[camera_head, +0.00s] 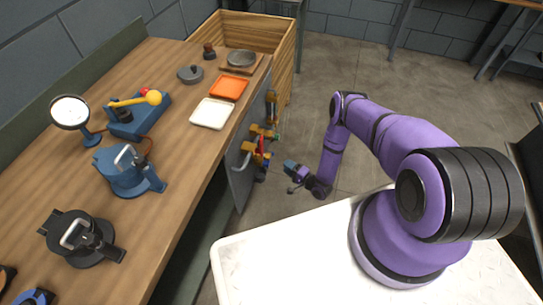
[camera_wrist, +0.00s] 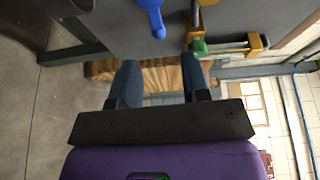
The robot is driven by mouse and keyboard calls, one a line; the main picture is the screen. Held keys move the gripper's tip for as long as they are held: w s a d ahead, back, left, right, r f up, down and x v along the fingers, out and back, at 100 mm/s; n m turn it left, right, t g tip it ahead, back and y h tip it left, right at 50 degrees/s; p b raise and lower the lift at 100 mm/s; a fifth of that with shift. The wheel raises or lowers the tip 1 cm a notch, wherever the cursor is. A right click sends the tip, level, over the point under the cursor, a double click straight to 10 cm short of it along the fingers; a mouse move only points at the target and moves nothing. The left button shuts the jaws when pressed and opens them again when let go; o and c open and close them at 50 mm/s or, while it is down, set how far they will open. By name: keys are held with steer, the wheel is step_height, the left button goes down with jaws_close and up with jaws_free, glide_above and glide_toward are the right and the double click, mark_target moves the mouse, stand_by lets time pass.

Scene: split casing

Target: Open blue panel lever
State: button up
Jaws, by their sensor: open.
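A blue lever (camera_wrist: 153,15) with a rounded end shows at the top of the wrist view, on a grey panel (camera_wrist: 105,25); its upper part is cut off by the frame. In the head view the grey panel (camera_head: 241,182) is on the bench's right side and bears several coloured fittings; which one is the blue lever I cannot tell. My gripper (camera_head: 290,177) is in front of the panel, apart from it. In the wrist view its two fingers (camera_wrist: 159,68) are spread and empty, below the lever and not touching it.
A brass-coloured fitting with a green knob (camera_wrist: 200,46) sits right of the lever. A red handle (camera_head: 262,145) is on the panel. The bench top (camera_head: 180,130) holds several devices, an orange tray (camera_head: 229,88) and a white tray (camera_head: 212,113). A wooden crate (camera_head: 285,60) stands behind. The floor right of the panel is clear.

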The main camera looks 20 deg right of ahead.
steer(key=x, duration=1)
steer(key=shift+s+a+f, duration=0.1)
steer(key=shift+a+f, duration=0.05)
steer(key=shift+a, duration=0.1)
jaws_close()
